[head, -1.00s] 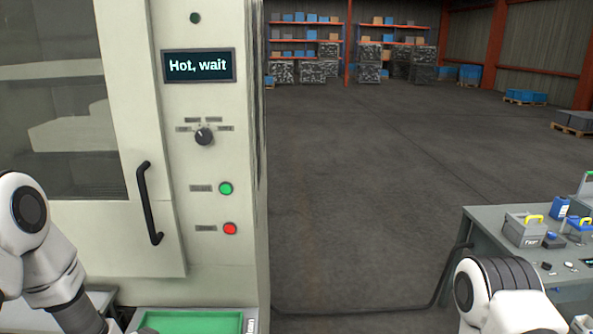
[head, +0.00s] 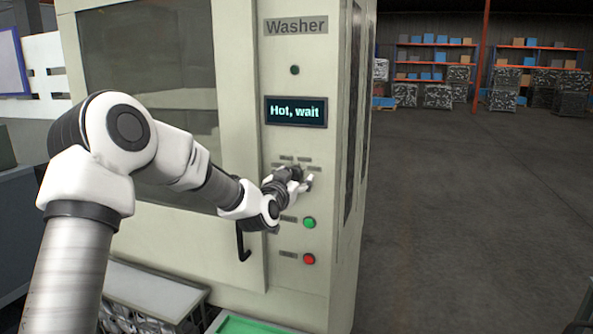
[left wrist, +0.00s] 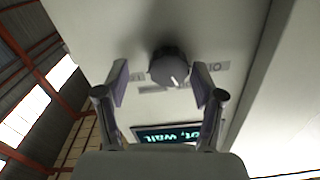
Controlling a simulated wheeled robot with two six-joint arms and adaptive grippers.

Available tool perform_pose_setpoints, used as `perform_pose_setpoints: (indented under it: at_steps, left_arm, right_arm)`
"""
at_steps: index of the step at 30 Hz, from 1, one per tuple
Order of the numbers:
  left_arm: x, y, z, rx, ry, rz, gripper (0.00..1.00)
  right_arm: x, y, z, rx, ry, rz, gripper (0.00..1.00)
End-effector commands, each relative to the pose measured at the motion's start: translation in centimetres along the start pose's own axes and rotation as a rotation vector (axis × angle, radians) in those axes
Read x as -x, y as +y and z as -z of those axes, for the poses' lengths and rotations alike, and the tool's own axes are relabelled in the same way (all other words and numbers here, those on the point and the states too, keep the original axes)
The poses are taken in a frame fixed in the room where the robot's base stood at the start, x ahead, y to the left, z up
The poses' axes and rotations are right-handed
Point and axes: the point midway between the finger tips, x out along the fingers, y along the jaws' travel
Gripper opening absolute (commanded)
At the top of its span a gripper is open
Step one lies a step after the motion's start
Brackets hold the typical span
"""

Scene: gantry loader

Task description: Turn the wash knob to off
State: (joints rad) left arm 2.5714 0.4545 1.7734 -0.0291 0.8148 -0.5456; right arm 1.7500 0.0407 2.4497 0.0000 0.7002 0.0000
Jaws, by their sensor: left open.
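The wash knob (left wrist: 169,68) is dark and round with a white pointer mark. In the left wrist view it sits between the two open fingers of my left gripper (left wrist: 162,84), near their tips, and no finger clearly touches it. In the head view my left gripper (head: 297,181) is at the washer's panel below the display (head: 296,111), which reads "Hot, wait", and it hides the knob. My right gripper is not in view.
The washer (head: 344,60) has a green button (head: 309,223) and a red button (head: 309,259) below the knob. Its door handle (head: 242,243) is left of them, close under my left arm. Open floor (head: 460,200) lies to the right.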

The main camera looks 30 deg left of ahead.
Motion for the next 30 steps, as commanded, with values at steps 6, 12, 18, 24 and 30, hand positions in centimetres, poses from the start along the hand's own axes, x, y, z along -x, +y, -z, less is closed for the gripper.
perform_pose_setpoints:
  at_steps: [6, 12, 18, 24, 30]
  left_arm:
    - [-0.6, 0.0, -0.1, 0.002, 0.000, 0.000, 0.68]
    - [-0.5, 0.0, -0.1, 0.001, 0.000, 0.000, 0.22]
    - [-0.5, 0.0, -0.1, 0.001, 0.000, 0.000, 0.08]
    - [-0.5, 0.0, -0.2, 0.022, 0.001, 0.001, 0.08]
    - [-0.5, 0.0, -0.4, 0.100, 0.002, 0.001, 0.08]
  right_arm:
    - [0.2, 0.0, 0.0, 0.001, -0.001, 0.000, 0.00]
    - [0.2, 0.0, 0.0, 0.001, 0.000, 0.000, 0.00]
    - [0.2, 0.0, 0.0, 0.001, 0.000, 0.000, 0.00]
    - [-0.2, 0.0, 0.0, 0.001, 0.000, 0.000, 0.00]
    - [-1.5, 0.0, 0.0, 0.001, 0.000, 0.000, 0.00]
